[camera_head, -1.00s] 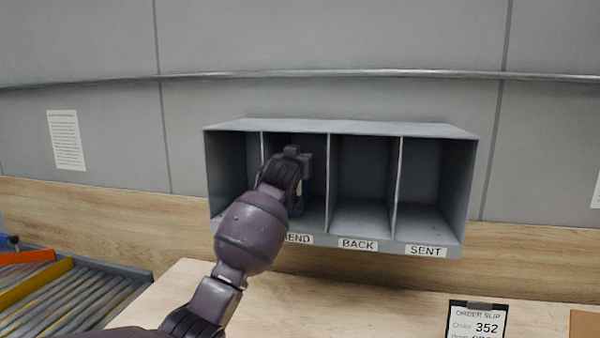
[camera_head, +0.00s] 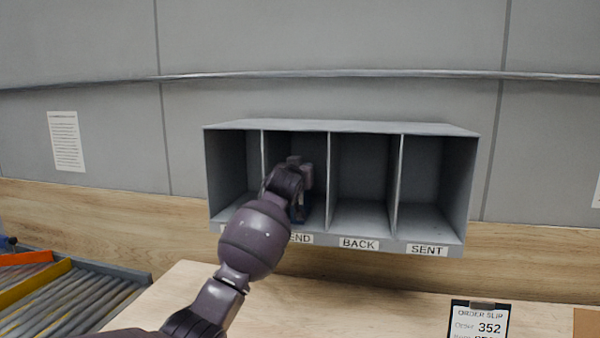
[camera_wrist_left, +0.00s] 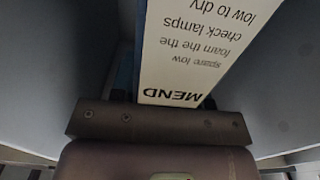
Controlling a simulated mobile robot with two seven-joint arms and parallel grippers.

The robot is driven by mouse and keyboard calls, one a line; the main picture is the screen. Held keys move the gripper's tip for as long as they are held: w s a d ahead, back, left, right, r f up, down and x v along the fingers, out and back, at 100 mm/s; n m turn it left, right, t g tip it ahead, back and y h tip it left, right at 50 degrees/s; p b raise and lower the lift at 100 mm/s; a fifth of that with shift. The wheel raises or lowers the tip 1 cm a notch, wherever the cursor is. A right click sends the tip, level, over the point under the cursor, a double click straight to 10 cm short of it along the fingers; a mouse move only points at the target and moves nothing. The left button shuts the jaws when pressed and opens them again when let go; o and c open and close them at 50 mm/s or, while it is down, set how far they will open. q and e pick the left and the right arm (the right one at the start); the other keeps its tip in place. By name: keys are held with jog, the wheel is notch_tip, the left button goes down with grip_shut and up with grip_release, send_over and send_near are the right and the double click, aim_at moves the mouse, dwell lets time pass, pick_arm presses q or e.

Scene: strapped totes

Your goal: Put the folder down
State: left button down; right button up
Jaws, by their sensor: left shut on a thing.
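My left gripper (camera_head: 300,178) reaches into the second compartment from the left of the grey shelf (camera_head: 352,128). The label below that compartment is partly covered by my arm and ends in "END". In the left wrist view my left gripper (camera_wrist_left: 158,124) is shut on the folder (camera_wrist_left: 195,50), whose white face reads "MEND" with smaller lines of text, upside down, and has a dark blue edge. In the head view only a little blue of the folder (camera_head: 301,212) shows under the gripper. Whether it touches the compartment floor I cannot tell. My right gripper is not in view.
Compartments labelled "BACK" (camera_head: 359,243) and "SENT" (camera_head: 427,250) are empty. The leftmost compartment looks empty, its label mostly hidden. An order slip reading 352 (camera_head: 480,322) stands on the wooden table (camera_head: 350,300). A roller conveyor (camera_head: 75,300) is at lower left.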

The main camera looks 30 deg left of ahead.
pick_arm(q)
jog(key=shift+f, duration=0.1)
jog(key=c, duration=0.6)
grip_release()
jog(key=b+v, duration=0.2)
jog(key=v, duration=1)
